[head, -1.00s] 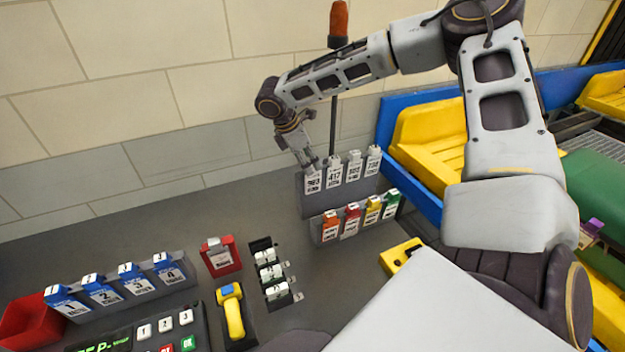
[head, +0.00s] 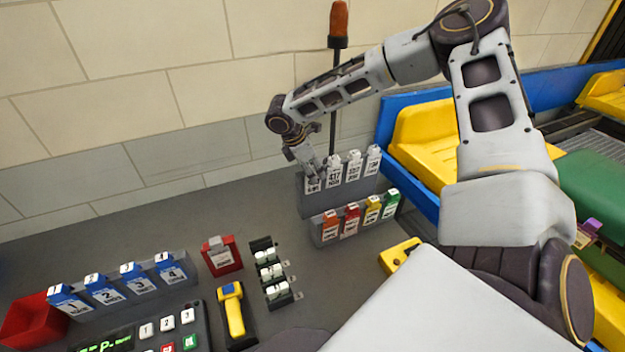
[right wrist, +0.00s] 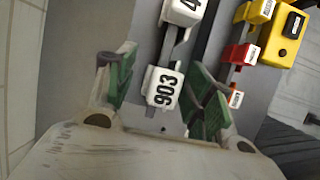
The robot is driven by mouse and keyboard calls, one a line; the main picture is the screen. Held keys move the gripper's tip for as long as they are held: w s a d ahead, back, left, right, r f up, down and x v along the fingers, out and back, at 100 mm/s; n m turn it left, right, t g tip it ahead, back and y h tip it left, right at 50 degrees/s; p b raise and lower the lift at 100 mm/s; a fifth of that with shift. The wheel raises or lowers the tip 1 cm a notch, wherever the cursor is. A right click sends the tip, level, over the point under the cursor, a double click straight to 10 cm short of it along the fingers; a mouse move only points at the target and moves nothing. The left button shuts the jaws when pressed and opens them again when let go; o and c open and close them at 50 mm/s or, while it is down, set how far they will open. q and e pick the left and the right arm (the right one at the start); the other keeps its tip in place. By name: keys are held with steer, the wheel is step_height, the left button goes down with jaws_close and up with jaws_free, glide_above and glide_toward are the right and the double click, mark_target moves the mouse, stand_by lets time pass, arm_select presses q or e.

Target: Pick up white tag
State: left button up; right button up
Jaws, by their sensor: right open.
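Several white tags stand in a grey rack (head: 352,193) at the back of the dark table in the head view. The leftmost white tag (head: 313,187) is partly hidden by my right gripper (head: 313,168), which is right above it. In the right wrist view this tag (right wrist: 162,87) reads 903. The green-padded fingers of my right gripper (right wrist: 163,88) stand apart on either side of it, open. A second white tag (right wrist: 183,11) shows at the top of that view. My left gripper is not in view.
A lower front rack holds orange, red (head: 351,219), yellow and green tags. Blue numbered tags (head: 102,290), a red holder (head: 220,256), a yellow handheld device (head: 232,310) and a keypad stand at the left. A dark pole with an orange top (head: 338,25) rises behind the white tags.

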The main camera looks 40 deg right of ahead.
steer(key=c, duration=1.1)
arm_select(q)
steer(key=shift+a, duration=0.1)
arm_select(e)
steer(key=shift+r, duration=0.15)
steer(key=shift+s+a+r+b, duration=0.1)
steer(key=shift+r+b, duration=0.05)
steer(key=shift+r, duration=1.6)
steer(key=shift+s+r+b, duration=0.1)
steer(key=shift+r+b, duration=0.05)
steer(key=shift+r, duration=1.55)
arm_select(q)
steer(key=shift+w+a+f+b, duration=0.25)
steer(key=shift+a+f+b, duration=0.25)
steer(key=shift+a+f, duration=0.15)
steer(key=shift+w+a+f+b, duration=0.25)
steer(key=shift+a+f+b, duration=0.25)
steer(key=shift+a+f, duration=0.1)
arm_select(e)
steer(key=shift+w+a, duration=0.35)
steer(key=shift+a, duration=1.95)
steer(key=shift+w+a, duration=0.35)
steer(key=shift+a, duration=1.95)
steer(key=shift+w+a, duration=0.35)
steer(key=shift+a, duration=1.95)
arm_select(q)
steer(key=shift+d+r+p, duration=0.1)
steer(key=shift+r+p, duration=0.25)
arm_select(e)
steer(key=shift+r, duration=0.25)
